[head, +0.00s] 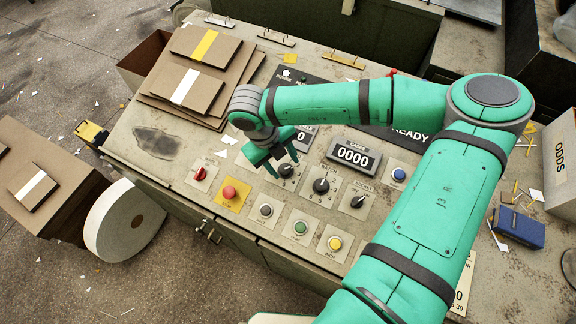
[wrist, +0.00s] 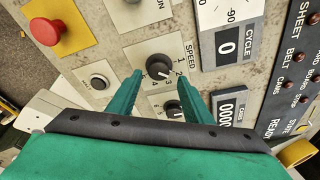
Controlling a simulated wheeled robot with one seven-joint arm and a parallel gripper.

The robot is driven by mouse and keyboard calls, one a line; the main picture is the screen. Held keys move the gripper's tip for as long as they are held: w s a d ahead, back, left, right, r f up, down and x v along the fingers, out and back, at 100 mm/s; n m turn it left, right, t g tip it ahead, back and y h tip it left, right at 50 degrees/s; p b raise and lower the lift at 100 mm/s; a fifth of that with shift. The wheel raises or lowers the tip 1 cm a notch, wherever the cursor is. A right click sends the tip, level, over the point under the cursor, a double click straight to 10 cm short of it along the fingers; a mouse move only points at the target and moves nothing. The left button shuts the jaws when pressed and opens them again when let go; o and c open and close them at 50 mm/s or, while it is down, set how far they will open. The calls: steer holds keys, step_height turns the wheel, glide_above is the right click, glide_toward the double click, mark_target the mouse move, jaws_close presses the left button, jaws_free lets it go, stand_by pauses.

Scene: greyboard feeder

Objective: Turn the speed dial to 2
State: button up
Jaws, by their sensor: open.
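The speed dial (wrist: 158,67) is a round black knob on a pale square plate marked SPEED with numbers around it. Its white pointer mark faces the lower right in the wrist view; I cannot tell exactly which number it meets. In the head view the speed dial (head: 286,170) is close by my gripper and partly covered by it. My gripper (head: 284,167) has green fingers, spread apart and empty. In the wrist view the fingertips (wrist: 160,78) lie on either side of the dial's lower part; I cannot tell whether they touch it.
The batch dial (head: 321,186) sits right beside the speed dial. A red emergency-type button (head: 229,193) on a yellow plate, a red switch (head: 200,174) and several push buttons share the panel. The cases counter (head: 353,155) stands behind the dials. Stacked boards (head: 190,88) lie at the back left.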

steer(key=v, duration=0.8)
steer(key=shift+s+a+r, duration=0.2)
steer(key=shift+a+r, duration=0.1)
steer(key=shift+a, duration=0.15)
steer(key=shift+w, duration=0.1)
